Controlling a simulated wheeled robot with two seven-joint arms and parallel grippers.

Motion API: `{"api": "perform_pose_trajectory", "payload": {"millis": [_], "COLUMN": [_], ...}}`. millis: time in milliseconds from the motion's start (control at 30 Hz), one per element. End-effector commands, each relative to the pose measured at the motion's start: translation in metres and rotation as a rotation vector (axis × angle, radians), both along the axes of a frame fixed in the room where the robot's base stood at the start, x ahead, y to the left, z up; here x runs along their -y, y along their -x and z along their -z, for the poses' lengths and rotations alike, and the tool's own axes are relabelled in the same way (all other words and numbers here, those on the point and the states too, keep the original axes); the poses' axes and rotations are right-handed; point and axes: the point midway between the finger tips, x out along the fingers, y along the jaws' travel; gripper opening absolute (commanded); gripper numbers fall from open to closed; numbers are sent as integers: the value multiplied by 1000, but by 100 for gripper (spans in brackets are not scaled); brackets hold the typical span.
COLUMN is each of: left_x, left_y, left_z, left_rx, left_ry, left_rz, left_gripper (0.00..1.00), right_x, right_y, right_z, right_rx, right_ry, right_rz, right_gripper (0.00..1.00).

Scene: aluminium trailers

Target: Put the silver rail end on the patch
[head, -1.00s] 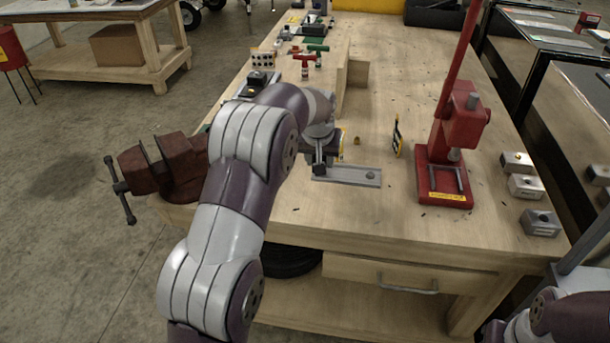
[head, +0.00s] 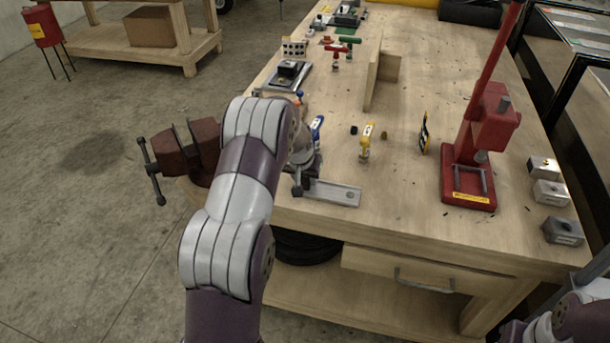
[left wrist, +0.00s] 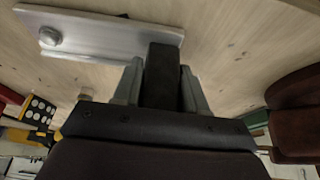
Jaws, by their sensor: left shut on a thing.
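The silver rail end (head: 335,192), a flat bar with a round bolt head, shows near the bench's front edge. In the left wrist view the bar (left wrist: 110,35) runs left from a dark block (left wrist: 162,72) between my fingers. My left gripper (head: 300,184) is shut at the bar's left end, apparently holding it by this block; the fingers also show in the left wrist view (left wrist: 160,92). I cannot tell whether the bar touches the bench. I cannot make out the patch for certain. My right gripper is out of view.
A red vise (head: 187,150) stands left of my arm. A yellow tool (head: 366,142) stands behind the bar, with a red press (head: 468,188) further right. Several metal blocks (head: 550,192) line the right edge. The bench between bar and press is mostly clear.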

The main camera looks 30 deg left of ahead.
Motion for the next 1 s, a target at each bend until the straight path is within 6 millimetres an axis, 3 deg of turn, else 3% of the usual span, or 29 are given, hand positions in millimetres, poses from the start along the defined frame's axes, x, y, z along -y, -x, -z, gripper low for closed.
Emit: {"api": "perform_pose_trajectory", "payload": {"millis": [33, 67, 100, 133, 400, 533, 1000], "left_x": [0, 0, 0, 0, 0, 1, 10], "left_y": [0, 0, 0, 0, 0, 2, 40], "left_z": [2, 2, 2, 2, 1, -9, -103], "left_rx": [1, 0, 0, 0, 0, 2, 2], "left_ry": [0, 0, 0, 0, 0, 0, 0], "left_rz": [0, 0, 0, 0, 0, 0, 0], "left_gripper": [0, 48, 61, 67, 67, 67, 67], "right_x": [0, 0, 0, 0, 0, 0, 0], "right_y": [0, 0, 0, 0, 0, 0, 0], "right_z": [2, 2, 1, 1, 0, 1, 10], "right_rx": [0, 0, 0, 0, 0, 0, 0], "right_ry": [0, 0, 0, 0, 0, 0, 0], "right_rz": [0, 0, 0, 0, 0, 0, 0], "right_gripper": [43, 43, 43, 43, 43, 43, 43]}}
